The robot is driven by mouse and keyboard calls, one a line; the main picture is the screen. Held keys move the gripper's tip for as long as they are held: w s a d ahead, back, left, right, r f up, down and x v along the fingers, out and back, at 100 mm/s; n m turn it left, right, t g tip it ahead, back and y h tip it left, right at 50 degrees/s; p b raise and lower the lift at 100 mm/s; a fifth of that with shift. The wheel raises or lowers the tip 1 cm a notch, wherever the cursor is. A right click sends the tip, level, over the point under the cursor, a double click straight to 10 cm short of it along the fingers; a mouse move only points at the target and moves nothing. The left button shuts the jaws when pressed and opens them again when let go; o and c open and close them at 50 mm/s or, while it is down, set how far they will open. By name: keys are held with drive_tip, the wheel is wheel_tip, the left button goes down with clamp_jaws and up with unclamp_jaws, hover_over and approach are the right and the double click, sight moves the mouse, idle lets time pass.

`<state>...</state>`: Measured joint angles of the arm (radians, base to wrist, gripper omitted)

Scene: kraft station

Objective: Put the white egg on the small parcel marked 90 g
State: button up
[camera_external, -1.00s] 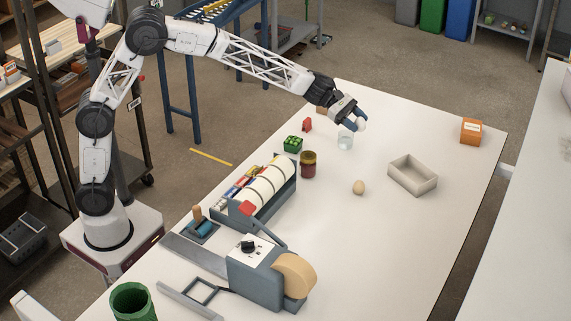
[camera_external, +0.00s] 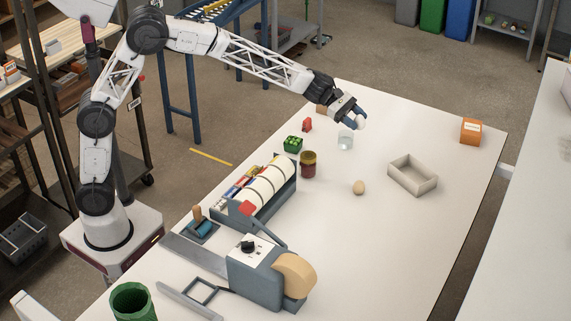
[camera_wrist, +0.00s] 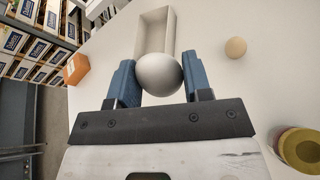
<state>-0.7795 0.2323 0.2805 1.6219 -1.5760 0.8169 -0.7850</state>
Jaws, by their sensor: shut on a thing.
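The white egg (camera_external: 361,123) is between the blue fingertips of my gripper (camera_external: 357,118), which is shut on it. In the wrist view the egg (camera_wrist: 159,73) sits between both fingers of my gripper (camera_wrist: 160,80). In the external view it is close to a clear glass on the table. An orange box (camera_external: 471,132) with a pale label stands at the far right; it also shows in the wrist view (camera_wrist: 76,69). A small brown box (camera_external: 321,109) is partly hidden behind my gripper. No 90 g marking is readable on either box.
The clear glass (camera_external: 345,141) stands near my gripper. A brown egg (camera_external: 359,188) and an open pale tray (camera_external: 412,176) lie on the table. The table's right part is mostly clear.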

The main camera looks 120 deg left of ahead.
drive_tip(key=s+a+f+n+y, duration=0.1)
drive_tip(key=s+a+f+y, duration=0.1)
drive_tip(key=s+a, duration=1.1)
drive_tip(key=s+a+f+n+y, duration=0.2)
drive_tip(key=s+a, duration=1.2)
drive_tip(key=a, duration=0.1)
drive_tip(key=shift+a+n, duration=0.2)
drive_tip(key=shift+n, duration=0.1)
drive_tip(key=shift+s+f, duration=0.1)
drive_tip(key=shift+f, duration=1.9)
drive_tip(key=shift+f, duration=2)
drive_tip(key=shift+f, duration=0.15)
drive_tip(key=o, duration=0.7)
drive_tip(key=shift+o, duration=0.2)
